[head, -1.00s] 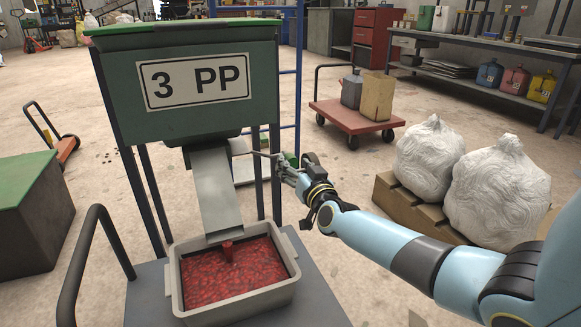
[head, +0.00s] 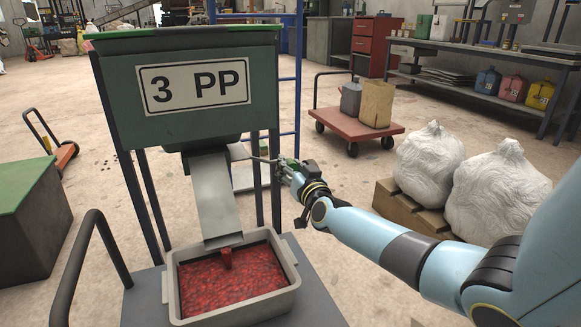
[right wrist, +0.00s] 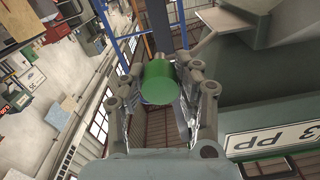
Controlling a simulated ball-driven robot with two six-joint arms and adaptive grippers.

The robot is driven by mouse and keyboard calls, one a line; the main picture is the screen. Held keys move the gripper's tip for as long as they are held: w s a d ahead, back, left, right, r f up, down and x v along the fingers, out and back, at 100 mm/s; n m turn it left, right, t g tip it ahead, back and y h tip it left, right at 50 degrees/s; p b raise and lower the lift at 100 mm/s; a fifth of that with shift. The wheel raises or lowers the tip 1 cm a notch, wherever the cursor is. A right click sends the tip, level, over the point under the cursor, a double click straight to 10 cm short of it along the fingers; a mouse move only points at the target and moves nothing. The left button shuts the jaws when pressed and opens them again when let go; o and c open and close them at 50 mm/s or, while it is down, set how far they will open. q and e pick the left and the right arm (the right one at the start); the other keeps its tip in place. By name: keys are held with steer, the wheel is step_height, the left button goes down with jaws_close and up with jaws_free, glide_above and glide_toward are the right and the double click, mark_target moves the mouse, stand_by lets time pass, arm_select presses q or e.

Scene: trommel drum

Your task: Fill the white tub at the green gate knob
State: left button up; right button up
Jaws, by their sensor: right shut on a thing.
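The tub (head: 168,291), light grey in the picture, sits under the sloping metal chute (head: 217,195) of a green hopper (head: 120,95) labelled "3 PP". Red granules (head: 235,280) cover its inside close to the rim. A short red stream (head: 226,258) hangs from the chute's lip into the tub. My right gripper (head: 287,168) is shut on the green gate knob at the end of a thin rod beside the chute. The knob (right wrist: 159,82) shows between both fingers in the right wrist view. My left gripper is not in view.
The tub stands on a grey cart top (head: 318,297) with a dark handle (head: 85,262) at left. A red trolley (head: 335,118) is behind my right gripper. White sacks (head: 500,195) on a pallet stand at right. Open floor lies between them.

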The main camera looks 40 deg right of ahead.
jaws_close()
steer(key=shift+a, duration=0.25)
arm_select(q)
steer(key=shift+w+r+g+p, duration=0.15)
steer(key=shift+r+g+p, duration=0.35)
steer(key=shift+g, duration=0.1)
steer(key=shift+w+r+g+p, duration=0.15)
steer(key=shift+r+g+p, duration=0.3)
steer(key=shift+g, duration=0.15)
arm_select(e)
steer(key=w+a, duration=0.1)
steer(key=a, duration=0.5)
steer(key=shift+w, duration=0.25)
